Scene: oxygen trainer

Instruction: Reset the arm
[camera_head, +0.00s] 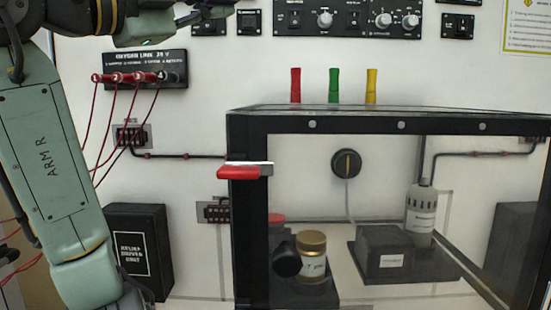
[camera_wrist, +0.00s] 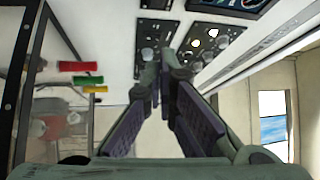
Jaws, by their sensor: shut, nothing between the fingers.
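My gripper (camera_wrist: 164,70) shows in the wrist view with its two dark-padded fingers converging at the tips. It is shut and empty. It points toward the white wall with the control panels and touches nothing that I can see. In the head view my arm rises along the left side, and the green-grey hand end (camera_head: 150,25) is at the top left, partly cut off by the picture's edge. It appears above the black oxygen link box (camera_head: 172,83), which has red plugs and red cables.
A clear case with a black frame (camera_head: 400,126) and red handle (camera_head: 238,172) stands at the centre right.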

